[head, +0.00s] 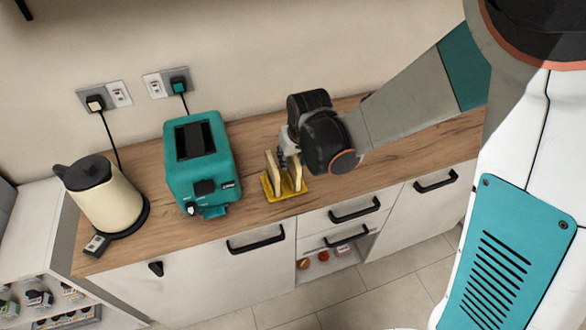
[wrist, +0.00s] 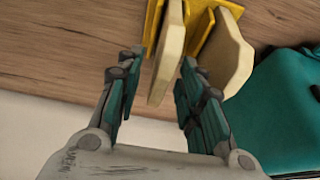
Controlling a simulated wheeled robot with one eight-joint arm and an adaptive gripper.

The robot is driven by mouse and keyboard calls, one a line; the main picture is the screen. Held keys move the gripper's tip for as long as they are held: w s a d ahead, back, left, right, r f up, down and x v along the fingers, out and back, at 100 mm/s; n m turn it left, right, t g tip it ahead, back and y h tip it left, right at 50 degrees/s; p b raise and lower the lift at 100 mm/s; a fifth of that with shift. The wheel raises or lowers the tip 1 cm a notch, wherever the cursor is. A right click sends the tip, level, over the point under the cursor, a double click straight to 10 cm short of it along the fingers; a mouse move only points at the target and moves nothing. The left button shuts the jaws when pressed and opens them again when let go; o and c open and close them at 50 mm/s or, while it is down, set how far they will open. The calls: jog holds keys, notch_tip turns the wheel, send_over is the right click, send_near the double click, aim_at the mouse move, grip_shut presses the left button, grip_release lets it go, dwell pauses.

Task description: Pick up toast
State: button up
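A yellow toast rack (head: 283,195) stands on the wooden counter and holds two pale slices of toast upright. One slice (head: 272,173) is on the rack's left side and the other (head: 295,171) on its right in the head view. My gripper (head: 285,155) is at the rack, partly hidden by my wrist. In the wrist view my gripper (wrist: 161,62) is open, with one slice (wrist: 169,50) between its fingers and a gap at the left finger. The other slice (wrist: 225,57) is outside the right finger. The yellow rack (wrist: 200,35) shows behind them.
A teal toaster (head: 200,165) stands just left of the rack; it also shows in the wrist view (wrist: 285,115). A cream kettle (head: 105,200) is further left. Wall sockets (head: 104,97) with cords are behind. The counter (head: 400,145) is clear to the right.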

grip_shut()
jog(key=shift+r, duration=0.1)
dwell(0.4)
notch_tip(320, 180, up, 20)
jog(key=p, duration=1.4)
jog(key=shift+r+p, duration=0.15)
jog(key=shift+p, duration=0.2)
